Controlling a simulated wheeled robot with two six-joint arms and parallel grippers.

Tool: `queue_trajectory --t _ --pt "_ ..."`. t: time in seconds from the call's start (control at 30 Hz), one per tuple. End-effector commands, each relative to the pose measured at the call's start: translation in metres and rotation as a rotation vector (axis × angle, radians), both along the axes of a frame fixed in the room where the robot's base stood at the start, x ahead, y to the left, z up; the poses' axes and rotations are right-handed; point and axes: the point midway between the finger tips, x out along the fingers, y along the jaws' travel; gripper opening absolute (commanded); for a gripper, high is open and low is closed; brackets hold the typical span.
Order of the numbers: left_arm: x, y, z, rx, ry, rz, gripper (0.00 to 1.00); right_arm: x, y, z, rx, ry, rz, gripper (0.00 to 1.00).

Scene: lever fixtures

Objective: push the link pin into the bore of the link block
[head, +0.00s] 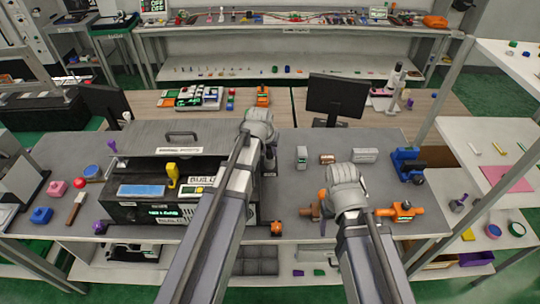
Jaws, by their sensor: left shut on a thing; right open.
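My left gripper (270,157) is over the middle of the table, at the right end of the black machine. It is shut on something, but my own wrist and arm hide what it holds. My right gripper (349,207) is open, low over the table's front right, between an orange-brown part (312,211) on its left and an orange fixture (401,210) on its right. My wrist covers the middle of these parts. I cannot tell for sure which part is the link block, and I cannot make out the link pin or the bore.
A black machine (150,211) with a grey lid (150,139) fills the table's left. A small grey block (302,156), a brown cylinder (327,158), a pale block (365,155) and a blue device (407,164) stand behind my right gripper. A monitor (335,95) stands further back.

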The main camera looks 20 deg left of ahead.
Motion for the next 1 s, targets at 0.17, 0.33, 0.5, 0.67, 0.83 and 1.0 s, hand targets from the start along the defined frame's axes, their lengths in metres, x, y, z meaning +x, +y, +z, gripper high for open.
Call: queue_trajectory --t 0.17,0.33,0.5,0.67,0.83,1.0 --pt "0.000 0.000 0.000 0.000 0.000 0.000 0.00 0.000 0.000 0.000 0.000 0.000 0.000 0.67" --pt "0.000 0.000 0.006 0.000 0.000 0.000 0.00 0.000 0.000 0.006 0.000 0.000 -0.001 0.67" --pt "0.000 0.000 0.020 0.000 0.000 0.000 0.00 0.000 0.000 0.020 0.001 0.000 -0.004 0.67" --pt "0.000 0.000 0.042 0.000 0.000 0.000 0.00 0.000 0.000 0.042 0.002 0.000 -0.008 0.67" --pt "0.000 0.000 0.070 0.000 0.000 0.000 0.00 0.000 0.000 0.070 0.002 -0.001 -0.011 0.67" --pt "0.000 0.000 0.093 0.000 0.000 0.000 0.00 0.000 0.000 0.093 0.001 0.002 -0.009 0.67"
